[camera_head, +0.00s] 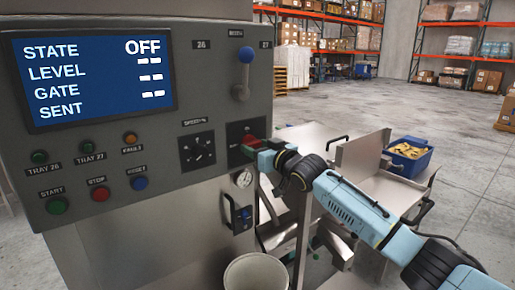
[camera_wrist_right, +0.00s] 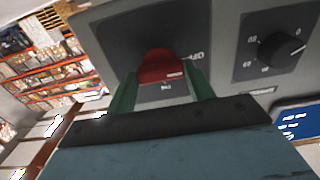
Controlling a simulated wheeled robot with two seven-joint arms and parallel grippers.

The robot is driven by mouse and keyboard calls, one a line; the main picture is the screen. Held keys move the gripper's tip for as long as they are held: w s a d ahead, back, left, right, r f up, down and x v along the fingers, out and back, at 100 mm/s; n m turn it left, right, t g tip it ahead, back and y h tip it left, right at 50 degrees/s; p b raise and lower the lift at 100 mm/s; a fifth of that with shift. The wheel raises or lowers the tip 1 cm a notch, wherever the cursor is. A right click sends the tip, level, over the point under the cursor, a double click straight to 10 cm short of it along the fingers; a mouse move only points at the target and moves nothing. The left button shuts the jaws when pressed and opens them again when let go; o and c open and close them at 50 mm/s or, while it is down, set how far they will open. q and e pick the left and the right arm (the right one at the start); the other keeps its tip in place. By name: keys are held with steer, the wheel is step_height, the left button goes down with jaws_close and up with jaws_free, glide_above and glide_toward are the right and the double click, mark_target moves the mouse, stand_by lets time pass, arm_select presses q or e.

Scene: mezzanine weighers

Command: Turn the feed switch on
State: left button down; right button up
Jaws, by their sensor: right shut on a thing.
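The feed switch is a red knob (camera_head: 250,141) on a dark square plate at the right edge of the grey control panel (camera_head: 110,160). My right gripper (camera_head: 254,147) is at the switch, with its arm coming in from the right. In the right wrist view the red knob (camera_wrist_right: 160,66) sits between the two green fingers of my gripper (camera_wrist_right: 160,82), which is shut on it. The screen (camera_head: 95,77) reads STATE OFF, with dashes beside other lines. My left gripper is out of view.
A speed dial (camera_head: 197,151) is just left of the switch, and a blue-knobbed lever (camera_head: 245,58) is above it. Buttons, including green start (camera_head: 57,205), sit lower left. A metal stand (camera_head: 375,155) and a blue bin (camera_head: 408,155) are at right. A pail (camera_head: 256,272) stands below.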

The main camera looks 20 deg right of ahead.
steer(key=m+p, duration=0.2)
steer(key=shift+r+m, duration=0.1)
steer(key=shift+m, duration=0.2)
steer(key=m+p, duration=0.2)
steer(key=m, duration=0.1)
steer(key=shift+m, duration=0.3)
steer(key=m+p, duration=0.2)
steer(key=m, duration=0.4)
steer(key=m+p, duration=0.2)
steer(key=m, duration=0.3)
steer(key=shift+m+p, duration=0.3)
steer(key=o, duration=1)
steer(key=shift+s, duration=0.1)
